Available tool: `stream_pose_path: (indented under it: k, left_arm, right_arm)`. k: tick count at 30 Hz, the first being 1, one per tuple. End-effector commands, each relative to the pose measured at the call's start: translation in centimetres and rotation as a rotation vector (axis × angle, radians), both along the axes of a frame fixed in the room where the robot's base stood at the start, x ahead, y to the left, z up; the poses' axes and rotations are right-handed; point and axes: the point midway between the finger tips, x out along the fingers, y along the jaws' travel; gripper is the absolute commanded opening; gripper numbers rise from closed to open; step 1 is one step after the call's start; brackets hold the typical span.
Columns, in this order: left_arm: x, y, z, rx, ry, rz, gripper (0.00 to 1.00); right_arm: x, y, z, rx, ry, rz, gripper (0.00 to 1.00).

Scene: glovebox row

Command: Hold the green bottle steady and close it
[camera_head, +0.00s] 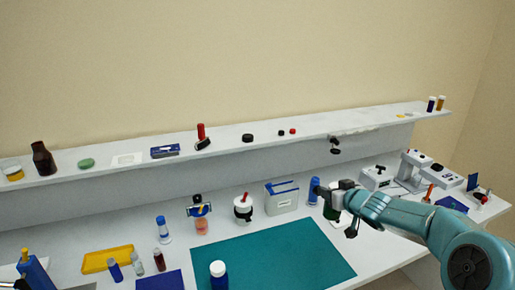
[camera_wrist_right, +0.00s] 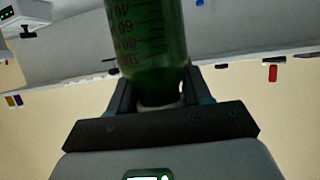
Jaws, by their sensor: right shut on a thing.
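The green bottle (camera_wrist_right: 150,40) has printed graduation marks and fills the middle of the right wrist view, which looks inverted. My right gripper (camera_wrist_right: 150,92) is shut on it, with a finger on each side near its narrower end. A pale rim shows between the fingers; I cannot tell whether it is a cap or the bare mouth. In the head view the right gripper (camera_head: 338,190) is over the bench beyond the teal mat, and it hides most of the bottle. My left gripper is not in view.
A blue-topped bottle (camera_head: 314,190) stands just left of the right gripper, near a grey box (camera_head: 282,198). A white jar (camera_head: 243,209) stands farther left. The teal mat (camera_head: 270,255) is mostly clear. Black caps (camera_head: 247,138) lie on the long shelf (camera_head: 100,171) behind.

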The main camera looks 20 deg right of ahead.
Motion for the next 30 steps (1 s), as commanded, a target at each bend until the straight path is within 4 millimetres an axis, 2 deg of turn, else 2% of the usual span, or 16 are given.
stream_pose_path:
  k: [5, 10, 12, 20, 26, 30]
  left_arm:
    - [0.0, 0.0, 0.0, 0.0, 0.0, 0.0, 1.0]
    - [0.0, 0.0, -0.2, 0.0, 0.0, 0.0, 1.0]
    - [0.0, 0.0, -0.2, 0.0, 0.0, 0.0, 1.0]
    - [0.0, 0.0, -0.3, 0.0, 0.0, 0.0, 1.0]
    - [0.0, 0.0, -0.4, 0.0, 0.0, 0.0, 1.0]
    - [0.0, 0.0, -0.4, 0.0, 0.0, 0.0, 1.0]
  right_arm:
    - [0.3, 0.9, 0.4, -0.002, -0.002, 0.015, 0.0]
    - [1.0, 3.9, 1.0, 0.0, -0.002, 0.064, 0.0]
    - [0.9, 5.4, 0.7, 0.003, -0.001, 0.084, 0.0]
    - [0.5, 8.9, -0.3, 0.002, 0.001, 0.118, 0.0]
    - [-0.3, 13.0, -1.6, 0.004, 0.001, 0.158, 0.0]
    - [-1.4, 16.6, -2.7, 0.003, 0.002, 0.193, 0.0]
